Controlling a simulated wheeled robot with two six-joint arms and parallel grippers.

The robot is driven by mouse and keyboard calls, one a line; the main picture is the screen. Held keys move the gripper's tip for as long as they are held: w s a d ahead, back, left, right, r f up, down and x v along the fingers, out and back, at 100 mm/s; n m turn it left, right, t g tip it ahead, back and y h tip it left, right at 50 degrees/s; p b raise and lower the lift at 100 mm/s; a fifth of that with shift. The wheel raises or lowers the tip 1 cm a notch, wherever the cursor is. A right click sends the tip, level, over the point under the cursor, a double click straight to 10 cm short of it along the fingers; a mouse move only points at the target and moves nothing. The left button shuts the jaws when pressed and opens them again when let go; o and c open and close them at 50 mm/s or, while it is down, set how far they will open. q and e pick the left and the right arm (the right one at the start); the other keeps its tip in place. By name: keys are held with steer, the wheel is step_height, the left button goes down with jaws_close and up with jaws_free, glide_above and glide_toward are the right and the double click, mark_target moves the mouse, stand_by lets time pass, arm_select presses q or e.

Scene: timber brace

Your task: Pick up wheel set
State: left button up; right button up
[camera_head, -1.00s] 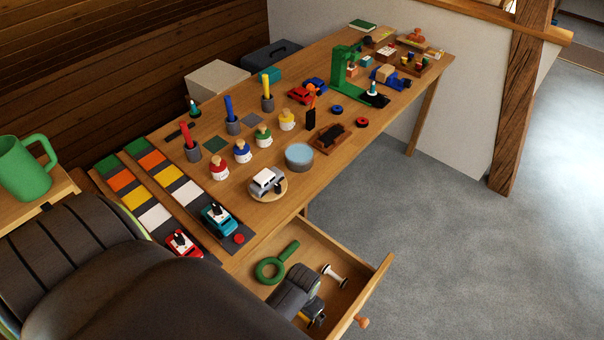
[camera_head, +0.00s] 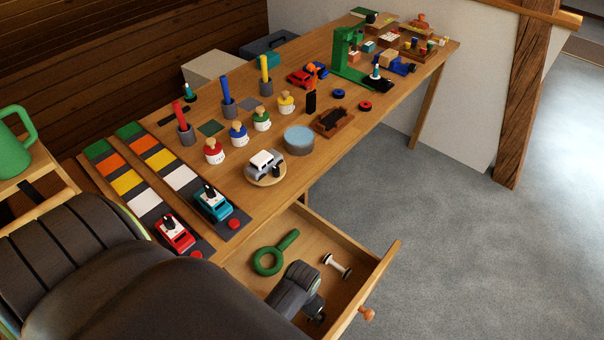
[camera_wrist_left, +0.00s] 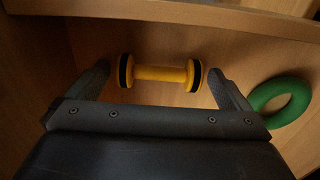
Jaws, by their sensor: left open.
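A yellow wheel set (camera_wrist_left: 160,73) with black-rimmed wheels lies on the drawer floor in the left wrist view. My left gripper (camera_wrist_left: 158,78) is open, with one finger toward each end of the wheel set; I cannot tell whether they touch it. In the head view the left gripper (camera_head: 314,310) is low in the open drawer (camera_head: 345,236) and largely hides the yellow set. A second wheel set, white with dark ends (camera_head: 337,265), lies to the right of the gripper in the drawer. My right gripper is not in view.
A green ring-shaped magnifier (camera_head: 268,261) lies in the drawer left of the gripper; its ring also shows in the left wrist view (camera_wrist_left: 297,98). The drawer walls surround the gripper closely. The workbench (camera_head: 250,215) above holds toy cars, pegs and figures.

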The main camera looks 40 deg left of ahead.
arm_select(q)
steer(key=shift+f, duration=0.1)
steer(key=c, duration=1)
